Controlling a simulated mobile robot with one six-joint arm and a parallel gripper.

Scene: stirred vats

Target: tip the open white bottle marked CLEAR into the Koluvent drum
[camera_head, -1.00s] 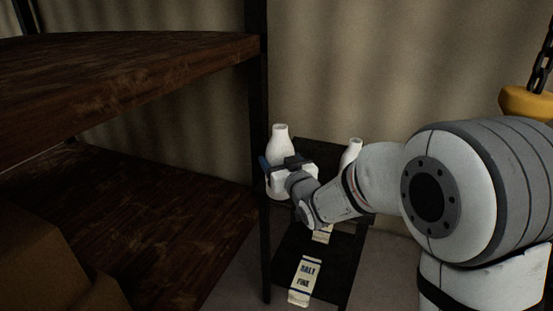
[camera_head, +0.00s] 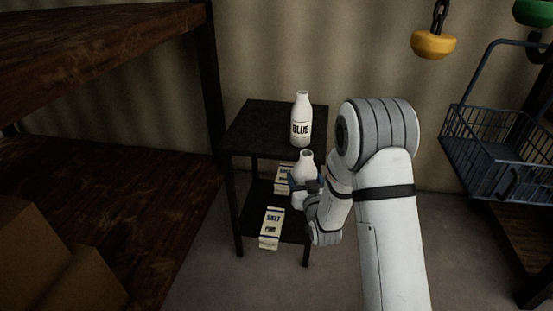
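My gripper (camera_head: 306,186) is around a white open-topped bottle (camera_head: 307,160) in front of the small black table. The bottle is upright and appears held between the fingers. Its label is hidden by the gripper, so I cannot read whether it says CLEAR. A second white bottle, marked BLUE (camera_head: 301,122), stands on the table top behind it. The Koluvent drum is not in view.
The small black table (camera_head: 250,130) has a lower shelf with a SALT FINE carton (camera_head: 271,228) and another carton (camera_head: 283,180). Brown shelving (camera_head: 150,190) with boxes stands left. A yellow hanging weight (camera_head: 433,44) and a blue wire basket (camera_head: 500,140) are at right.

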